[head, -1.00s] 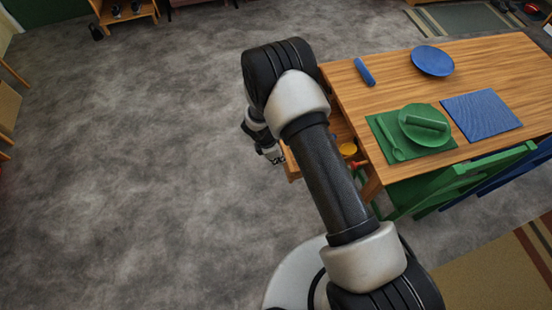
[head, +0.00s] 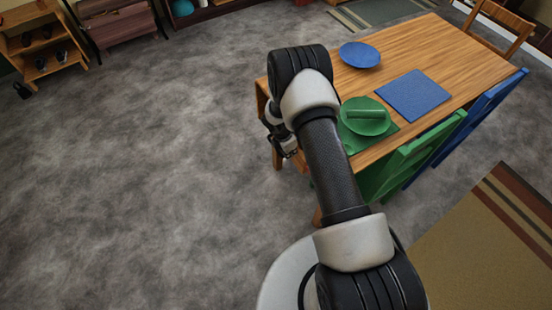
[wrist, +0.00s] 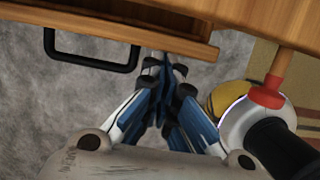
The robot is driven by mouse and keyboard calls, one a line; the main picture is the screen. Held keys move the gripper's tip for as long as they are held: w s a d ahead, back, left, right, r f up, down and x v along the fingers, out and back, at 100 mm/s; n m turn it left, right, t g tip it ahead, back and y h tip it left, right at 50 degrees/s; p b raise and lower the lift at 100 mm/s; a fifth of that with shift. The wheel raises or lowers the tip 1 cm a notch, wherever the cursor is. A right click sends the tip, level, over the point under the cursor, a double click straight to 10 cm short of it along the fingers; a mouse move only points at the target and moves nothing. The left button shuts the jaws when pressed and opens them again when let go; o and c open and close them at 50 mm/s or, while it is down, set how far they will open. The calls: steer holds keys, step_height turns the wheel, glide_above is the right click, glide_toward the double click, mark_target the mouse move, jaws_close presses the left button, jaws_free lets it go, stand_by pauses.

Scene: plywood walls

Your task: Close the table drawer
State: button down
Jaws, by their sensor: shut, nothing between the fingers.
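The table (head: 415,50) has a wooden top. In the wrist view its drawer (wrist: 150,38) shows as a wooden front board across the top, with a black bar handle (wrist: 92,66) on it. A narrow dark gap shows between the board and the table's edge, so the drawer looks slightly open. My gripper (wrist: 165,62) is shut and empty, its tips close to the front board, right of the handle. I cannot tell whether they touch it. In the head view my gripper (head: 288,152) is beside the table's left end, and my arm hides the drawer.
Green (head: 400,160) and blue (head: 470,115) chairs stand along the table's right side. A blue plate (head: 360,54), blue mat (head: 413,95) and green plate (head: 364,115) lie on top. A yellow thing (wrist: 222,97) and a red piece (wrist: 267,92) show near the table's edge. Floor to the left is clear.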

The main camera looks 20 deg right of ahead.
steer(key=shift+w+d, duration=0.2)
steer(key=shift+d, duration=0.5)
steer(key=shift+w+d, duration=0.2)
steer(key=shift+d, duration=0.5)
